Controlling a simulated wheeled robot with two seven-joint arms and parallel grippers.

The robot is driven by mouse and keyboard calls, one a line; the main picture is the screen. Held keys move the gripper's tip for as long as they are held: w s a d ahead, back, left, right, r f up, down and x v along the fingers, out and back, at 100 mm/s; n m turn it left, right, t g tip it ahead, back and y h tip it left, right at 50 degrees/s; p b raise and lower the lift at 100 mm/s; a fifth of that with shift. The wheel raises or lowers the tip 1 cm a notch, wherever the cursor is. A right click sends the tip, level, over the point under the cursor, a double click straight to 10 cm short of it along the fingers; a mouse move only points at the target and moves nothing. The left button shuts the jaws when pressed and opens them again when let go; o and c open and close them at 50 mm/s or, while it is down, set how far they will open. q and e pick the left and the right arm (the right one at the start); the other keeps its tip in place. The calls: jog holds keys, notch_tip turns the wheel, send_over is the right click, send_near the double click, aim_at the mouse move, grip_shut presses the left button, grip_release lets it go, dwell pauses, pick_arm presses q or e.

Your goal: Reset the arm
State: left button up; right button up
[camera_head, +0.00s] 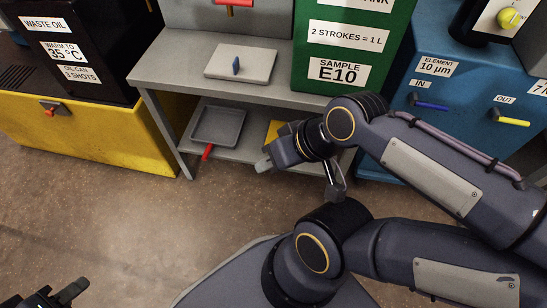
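My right arm comes in from the right and is folded, with its dark grey links across the lower right. The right gripper (266,160) is at the arm's end, in front of the lower shelf of the grey bench. Its fingers are seen at an angle and partly hidden by the wrist, so their opening is unclear. My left gripper (64,291) shows only as black parts at the bottom left edge, above the floor. The frame cuts it off, and its opening is unclear. I see nothing held in either one.
A grey bench (160,78) carries a plate with a blue piece (236,66). A grey tray (218,126) and a red-handled item (208,152) are on its lower shelf. A yellow cabinet (90,135), green box (345,60) and blue unit (400,125) flank it. Floor at left is clear.

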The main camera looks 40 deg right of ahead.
notch_tip(320, 180, up, 36)
jog(key=p, duration=3.6)
